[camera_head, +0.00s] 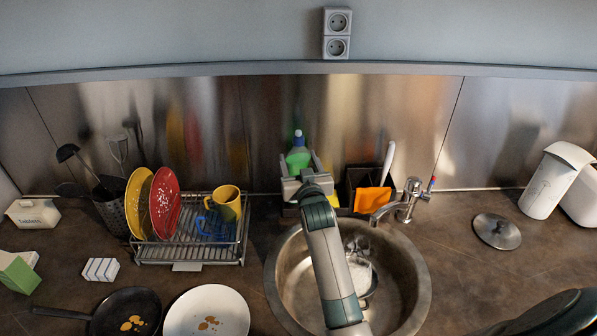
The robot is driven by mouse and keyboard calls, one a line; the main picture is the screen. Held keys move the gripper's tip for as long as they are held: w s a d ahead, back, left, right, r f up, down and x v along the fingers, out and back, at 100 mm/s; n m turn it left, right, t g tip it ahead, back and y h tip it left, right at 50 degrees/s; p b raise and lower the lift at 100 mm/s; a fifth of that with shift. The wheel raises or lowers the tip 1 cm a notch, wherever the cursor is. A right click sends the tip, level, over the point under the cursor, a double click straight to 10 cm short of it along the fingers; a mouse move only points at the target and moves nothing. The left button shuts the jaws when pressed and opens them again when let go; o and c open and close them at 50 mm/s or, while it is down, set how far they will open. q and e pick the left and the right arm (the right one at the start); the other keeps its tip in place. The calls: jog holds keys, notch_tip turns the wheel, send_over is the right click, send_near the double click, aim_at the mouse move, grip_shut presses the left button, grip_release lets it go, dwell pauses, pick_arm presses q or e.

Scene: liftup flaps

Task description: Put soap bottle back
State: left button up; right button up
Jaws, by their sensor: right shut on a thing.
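The soap bottle (298,157) is green with a blue and white cap. It stands upright near the steel backsplash, behind the sink. My right gripper (301,168) is shut on it, with the fingers at its sides, and hides its lower part. A dark caddy (350,184) with an orange cloth and a white-handled brush is just right of the gripper. I cannot tell whether the bottle's base is inside the caddy or touching it. My left gripper is not in view.
The round sink (415,290) lies under my right arm, with dishes inside. The faucet (408,199) stands right of the caddy. A dish rack (190,255) with plates and a yellow mug is on the left. A lid (497,230) lies on the right counter. A shelf edge (200,72) runs above.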

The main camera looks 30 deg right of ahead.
jog(key=shift+f+b, duration=1.05)
jog(key=shift+f, duration=0.4)
jog(key=o, duration=1.9)
jog(key=shift+s, duration=0.15)
jog(key=shift+s+a+p, duration=0.1)
jog(key=shift+s+p, duration=0.15)
jog(key=shift+p, duration=0.1)
jog(key=shift+p+v, duration=2.7)
jog(key=shift+v, duration=2.95)
